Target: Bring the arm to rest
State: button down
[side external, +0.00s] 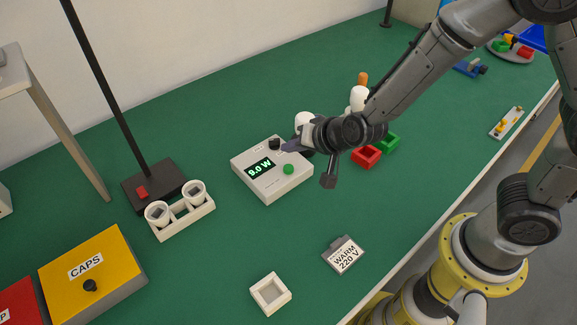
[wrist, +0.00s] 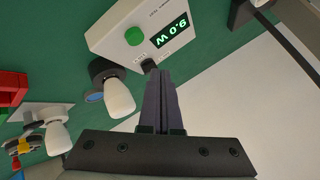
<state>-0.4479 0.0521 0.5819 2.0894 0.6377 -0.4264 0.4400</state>
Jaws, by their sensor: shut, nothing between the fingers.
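My gripper (side external: 287,148) is over the white meter box (side external: 266,188) in the side view, its fingers together and empty. In the wrist view, the fingertips (wrist: 159,72) point at the box's black knob (wrist: 149,65); I cannot tell whether they touch it. The box's display reads 9.0 W, and a green button (side external: 289,169) sits on its top. A white bulb (wrist: 118,98) in a dark holder stands beside the box, partly hidden behind my gripper in the side view.
A rack with two white cups (side external: 183,224), a black stand (side external: 134,188) and a yellow CAPS box (side external: 92,272) lie left. A WARM 220 V tag (side external: 344,256) and an empty white tray (side external: 270,293) lie in front. Red (side external: 366,156) and green bins (side external: 388,143) are right of my gripper.

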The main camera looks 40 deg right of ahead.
jog(key=shift+r, duration=0.65)
jog(key=w+d+r+m+t, duration=0.1)
jog(key=d+r, duration=0.2)
jog(key=r, duration=0.3)
jog(key=w+d+r+t, duration=0.1)
jog(key=d+r, duration=0.2)
jog(key=r, duration=0.3)
jog(key=s+d+r+n, duration=0.3)
jog(key=s+d+r, duration=0.1)
jog(key=s+r, duration=0.5)
jog(key=s+d+f+n+g, duration=0.2)
jog(key=s+f+n, duration=0.1)
jog(key=s, duration=0.6)
jog(key=s+d+f+n+g+h, duration=0.1)
jog(key=s+d+f+n+g, duration=0.1)
jog(key=s, duration=0.7)
jog(key=shift+s+f+n+g, duration=0.15)
jog(key=shift+f+n+g, duration=0.35)
jog(key=shift+g, duration=0.3)
